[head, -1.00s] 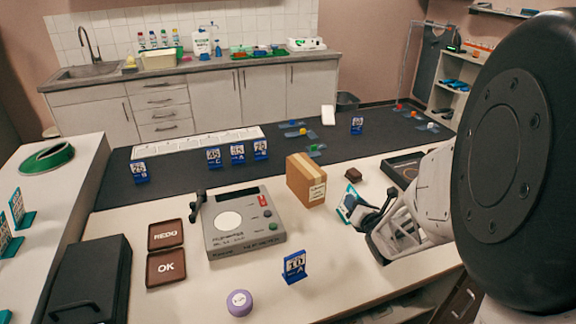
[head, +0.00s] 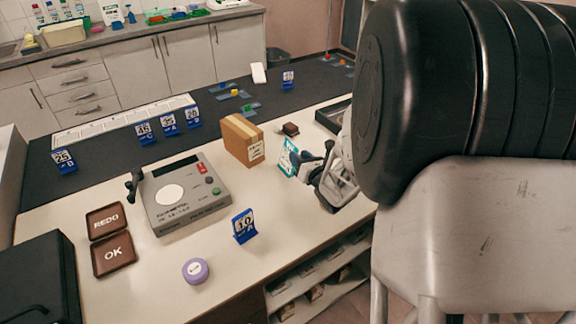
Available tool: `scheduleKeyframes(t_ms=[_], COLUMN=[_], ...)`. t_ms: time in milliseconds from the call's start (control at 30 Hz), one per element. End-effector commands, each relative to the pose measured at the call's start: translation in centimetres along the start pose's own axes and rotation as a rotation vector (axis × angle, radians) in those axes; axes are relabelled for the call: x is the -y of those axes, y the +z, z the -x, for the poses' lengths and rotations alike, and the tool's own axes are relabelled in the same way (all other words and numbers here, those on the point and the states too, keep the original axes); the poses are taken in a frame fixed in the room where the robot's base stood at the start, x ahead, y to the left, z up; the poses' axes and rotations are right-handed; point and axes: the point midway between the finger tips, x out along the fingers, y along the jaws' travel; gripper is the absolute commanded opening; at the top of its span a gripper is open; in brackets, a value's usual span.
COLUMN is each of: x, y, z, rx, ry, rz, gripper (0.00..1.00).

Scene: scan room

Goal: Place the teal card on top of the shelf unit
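The teal card (head: 289,157) is teal and white. It is tilted, just above or at the table, right of the cardboard box. My gripper (head: 300,163) is at the card's right side and appears shut on it; my arm hides part of the fingers. Open shelves (head: 318,283) with small items on them show below the table's front edge. I cannot tell whether these are the shelf unit; no other shelf unit is clearly in view.
The cardboard box (head: 242,139), a grey device (head: 187,195), a blue number stand (head: 244,226) and a purple disc (head: 196,271) stand on the white table (head: 290,225). A small brown block (head: 291,129) lies behind the card. The front right table top is clear.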

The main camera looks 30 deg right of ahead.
Motion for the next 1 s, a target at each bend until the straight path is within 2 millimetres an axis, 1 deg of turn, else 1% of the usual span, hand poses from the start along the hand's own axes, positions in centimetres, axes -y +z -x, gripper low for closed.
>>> scheduleKeyframes(t_ms=[300, 500, 1000], x=[0.0, 0.0, 0.0], y=[-0.1, -0.1, -0.1], z=[-2.8, -4.0, -4.2], rx=[-0.002, -0.002, -0.001], ry=[0.000, 0.000, 0.000], rz=[-0.001, -0.001, -0.001], gripper=[0.35, 0.35, 0.35])
